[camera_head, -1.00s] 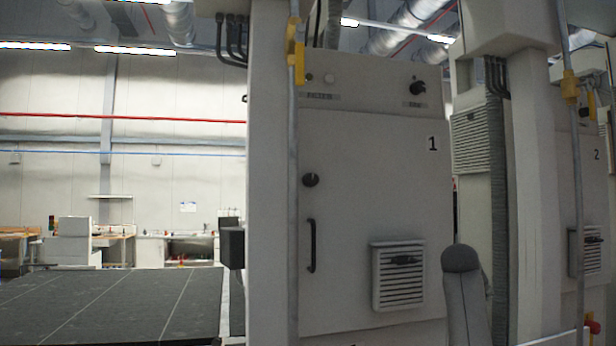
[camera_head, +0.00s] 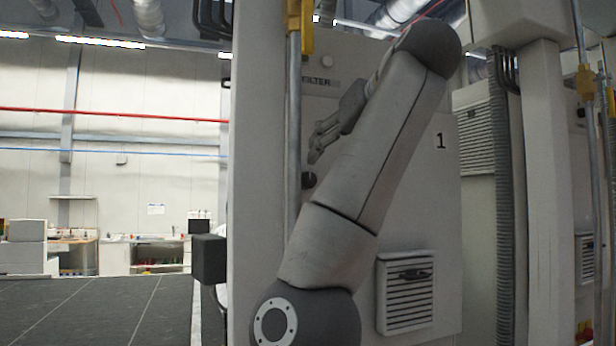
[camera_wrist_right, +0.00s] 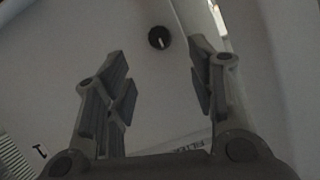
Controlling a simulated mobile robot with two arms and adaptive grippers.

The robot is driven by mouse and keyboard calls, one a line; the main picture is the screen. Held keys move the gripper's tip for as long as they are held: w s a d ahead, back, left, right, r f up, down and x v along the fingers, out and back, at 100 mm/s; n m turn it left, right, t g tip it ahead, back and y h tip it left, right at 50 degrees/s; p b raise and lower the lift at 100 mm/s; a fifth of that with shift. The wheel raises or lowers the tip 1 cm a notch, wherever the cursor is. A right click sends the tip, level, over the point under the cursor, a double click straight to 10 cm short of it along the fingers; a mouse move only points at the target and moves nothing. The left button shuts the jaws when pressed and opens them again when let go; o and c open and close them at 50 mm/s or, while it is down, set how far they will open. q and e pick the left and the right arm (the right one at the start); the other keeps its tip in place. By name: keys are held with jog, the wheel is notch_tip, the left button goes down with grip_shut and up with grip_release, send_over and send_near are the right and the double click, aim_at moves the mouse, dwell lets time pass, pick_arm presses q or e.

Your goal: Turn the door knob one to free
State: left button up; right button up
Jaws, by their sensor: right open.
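The door knob of cabinet 1 is a small round black knob (camera_head: 309,180) on the pale door, partly hidden behind my right gripper and arm in the head view. In the right wrist view the knob (camera_wrist_right: 159,38) has a white mark that looks about upright there. My right gripper (camera_head: 314,154) is open and empty. In the right wrist view its fingers (camera_wrist_right: 158,75) stand apart, with the knob beyond their tips, in the gap between them. The fingers do not appear to touch the knob. My left gripper is not in view.
A grey vertical pipe (camera_head: 294,120) with a yellow fitting stands just left of the knob. A louvred vent (camera_head: 405,312) with a black latch sits lower on the door. My right arm hides the door's handle. A dark flat surface (camera_head: 90,312) lies at left.

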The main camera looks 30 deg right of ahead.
aim_at(310, 179)
jog(key=p+x, duration=0.4)
jog(key=x, duration=0.5)
jog(key=shift+w+r, duration=0.15)
jog(key=shift+w, duration=0.05)
jog(key=shift+w+d, duration=0.1)
jog(key=shift+w, duration=0.2)
jog(key=shift+w+f, duration=0.15)
jog(key=shift+f, duration=0.15)
jog(key=shift+d+f+p, duration=0.1)
jog(key=shift+p, duration=0.2)
jog(key=shift+c, duration=0.5)
jog(key=c, duration=0.9)
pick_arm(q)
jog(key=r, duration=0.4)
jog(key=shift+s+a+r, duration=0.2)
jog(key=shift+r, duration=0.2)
